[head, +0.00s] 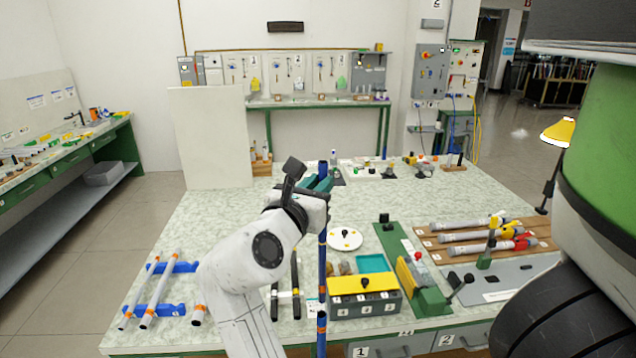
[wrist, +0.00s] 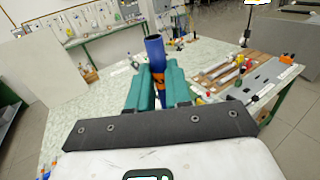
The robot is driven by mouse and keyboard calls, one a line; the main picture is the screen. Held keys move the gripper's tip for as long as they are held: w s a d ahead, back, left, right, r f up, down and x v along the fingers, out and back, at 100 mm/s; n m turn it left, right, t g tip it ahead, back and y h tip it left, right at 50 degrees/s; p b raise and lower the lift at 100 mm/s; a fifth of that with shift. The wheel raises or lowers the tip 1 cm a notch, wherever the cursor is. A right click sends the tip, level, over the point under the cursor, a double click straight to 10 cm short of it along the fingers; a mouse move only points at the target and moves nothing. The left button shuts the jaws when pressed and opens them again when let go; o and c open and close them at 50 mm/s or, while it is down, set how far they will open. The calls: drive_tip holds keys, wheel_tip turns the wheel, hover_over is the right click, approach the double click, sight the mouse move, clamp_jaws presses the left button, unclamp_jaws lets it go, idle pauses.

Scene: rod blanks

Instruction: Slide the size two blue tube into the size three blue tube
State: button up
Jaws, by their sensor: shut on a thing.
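My gripper (head: 321,188) is above the near part of the worktable, shut on a long blue tube (head: 322,262) with orange bands. The tube stands upright, its top end sticking up above the jaws and its lower part running down past the table's front area. In the wrist view, the tube's open upper end (wrist: 154,46) rises between the teal jaw pads of my gripper (wrist: 156,84), with an orange band at the pads. I cannot tell its size number, or whether the lower length belongs to a second blue tube. No separate blue tube shows clearly.
Grey tubes (head: 158,290) with orange bands lie on blue rests (head: 155,311) at the left. A yellow-topped box (head: 362,284), a green clamp fixture (head: 422,287) and a wooden rack (head: 490,238) of tubes stand to the right.

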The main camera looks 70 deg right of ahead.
drive_tip(key=shift+f+b, duration=0.85)
drive_tip(key=shift+f, duration=1.1)
drive_tip(key=shift+p, duration=1.5)
